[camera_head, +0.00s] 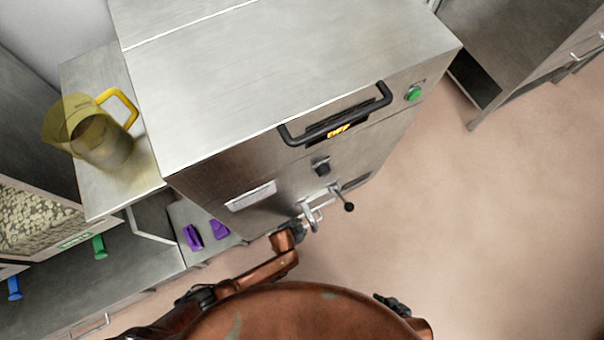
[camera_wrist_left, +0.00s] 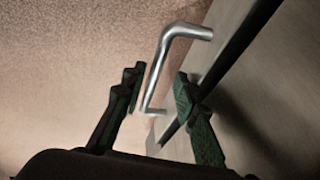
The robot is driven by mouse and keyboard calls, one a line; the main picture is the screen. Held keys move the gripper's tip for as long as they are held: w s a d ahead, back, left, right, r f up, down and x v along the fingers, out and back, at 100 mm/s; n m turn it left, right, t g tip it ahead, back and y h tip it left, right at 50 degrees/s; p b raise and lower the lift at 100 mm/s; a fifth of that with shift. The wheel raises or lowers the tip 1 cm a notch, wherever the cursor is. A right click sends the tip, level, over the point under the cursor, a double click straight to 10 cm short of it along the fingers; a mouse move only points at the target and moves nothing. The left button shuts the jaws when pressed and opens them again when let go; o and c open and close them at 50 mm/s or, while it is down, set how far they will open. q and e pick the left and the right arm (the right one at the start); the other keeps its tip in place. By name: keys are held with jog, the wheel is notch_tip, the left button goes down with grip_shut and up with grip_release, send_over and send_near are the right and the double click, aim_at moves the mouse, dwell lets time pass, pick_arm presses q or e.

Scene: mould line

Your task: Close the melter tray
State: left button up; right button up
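The steel melter (camera_head: 290,60) stands in front of me, with a black bar handle (camera_head: 335,115) across its upper front. A silver bar handle (camera_head: 312,215) sits low on its front; I cannot tell how far the tray it may belong to is out. In the left wrist view the silver handle (camera_wrist_left: 184,32) joins a steel panel (camera_wrist_left: 235,40) with a dark gap along its edge. My left gripper (camera_wrist_left: 158,88) is open, its fingers either side of the handle, not visibly gripping it. My right gripper (camera_head: 393,304) is low at the right, its fingers too small to tell.
A lever with a black knob (camera_head: 348,206) sits right beside the silver handle. A yellow jug (camera_head: 85,128) stands on the left cabinet. Purple pieces (camera_head: 193,237) lie on a low surface at left. Open floor (camera_head: 480,220) lies to the right.

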pick_arm(q)
jog(key=shift+d+r, duration=0.1)
jog(key=v, duration=1.2)
dwell(0.5)
